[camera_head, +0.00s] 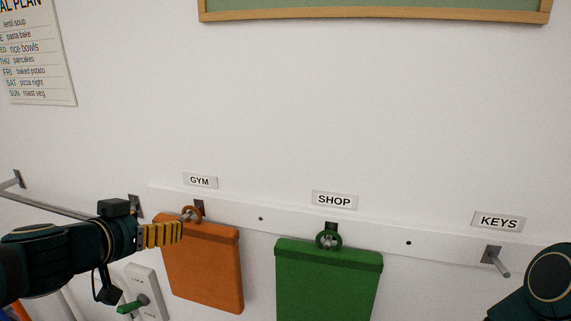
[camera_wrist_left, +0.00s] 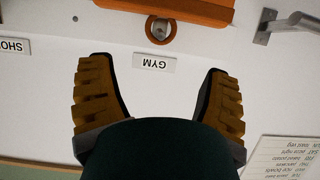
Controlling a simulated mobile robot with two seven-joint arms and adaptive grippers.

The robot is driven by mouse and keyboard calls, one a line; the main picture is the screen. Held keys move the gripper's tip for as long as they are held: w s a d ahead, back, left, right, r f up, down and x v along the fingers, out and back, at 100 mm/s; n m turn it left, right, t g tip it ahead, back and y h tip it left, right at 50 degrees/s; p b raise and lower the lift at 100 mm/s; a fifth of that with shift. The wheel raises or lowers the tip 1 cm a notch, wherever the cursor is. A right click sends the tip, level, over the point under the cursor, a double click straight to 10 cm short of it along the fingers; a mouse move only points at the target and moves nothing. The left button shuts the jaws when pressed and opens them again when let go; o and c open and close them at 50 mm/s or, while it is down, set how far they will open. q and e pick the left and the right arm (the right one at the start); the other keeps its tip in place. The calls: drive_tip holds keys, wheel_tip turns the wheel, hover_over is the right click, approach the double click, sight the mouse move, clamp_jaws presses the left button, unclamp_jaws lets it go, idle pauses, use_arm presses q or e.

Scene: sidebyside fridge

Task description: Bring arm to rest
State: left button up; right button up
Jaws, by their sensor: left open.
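My left gripper (camera_head: 178,232) reaches in from the left, in front of the wall near the orange bag (camera_head: 205,270). In the left wrist view its two yellow ribbed fingers (camera_wrist_left: 156,66) are spread apart with nothing between them. Beyond the fingertips, that view shows the upside-down GYM label (camera_wrist_left: 154,62) and the orange bag (camera_wrist_left: 190,10), its ring around a hook. I cannot tell whether the gripper touches the bag in the head view. A dark part of my right arm shows at the lower right edge; its gripper is not in view.
A green bag (camera_head: 328,280) hangs under the SHOP label (camera_head: 334,200). The KEYS hook (camera_head: 497,262) is empty. A bar (camera_head: 45,207) and a plate with a green lever (camera_head: 134,305) are near my left arm. The upper wall is clear below the framed board (camera_head: 375,17).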

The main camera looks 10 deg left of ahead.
use_arm(q)
drive_tip(key=w+d+f+g+h, duration=0.1)
drive_tip(key=d+f, duration=0.1)
drive_tip(key=f, duration=0.2)
drive_tip(key=w+d+f+g, duration=0.1)
drive_tip(key=w+d+f, duration=0.1)
drive_tip(key=f, duration=0.3)
drive_tip(key=w+d+f+g+h, duration=0.1)
drive_tip(key=w+d+f, duration=0.1)
drive_tip(key=d+f, duration=0.1)
drive_tip(key=shift+w+d+f+h, duration=0.2)
drive_tip(key=shift+f+h, duration=0.1)
drive_tip(key=shift+f, duration=0.35)
drive_tip(key=d+f+n+g, duration=0.1)
drive_tip(key=d+f, duration=0.2)
drive_tip(key=f, duration=0.3)
drive_tip(key=d+f+g, duration=0.2)
drive_tip(key=d+f, duration=0.2)
drive_tip(key=f, duration=0.3)
drive_tip(key=s+d+f+g, duration=0.2)
drive_tip(key=s+d+f, duration=0.2)
drive_tip(key=f, duration=0.5)
drive_tip(key=s+d+f+n+g, duration=0.1)
drive_tip(key=s+d+f+g, duration=0.2)
drive_tip(key=s+f, duration=0.5)
wheel_tip(320, 180, down, 2)
drive_tip(key=shift+s+d+f+n+g, duration=0.1)
drive_tip(key=shift+s+d+n+g, duration=0.2)
drive_tip(key=shift+d, duration=0.35)
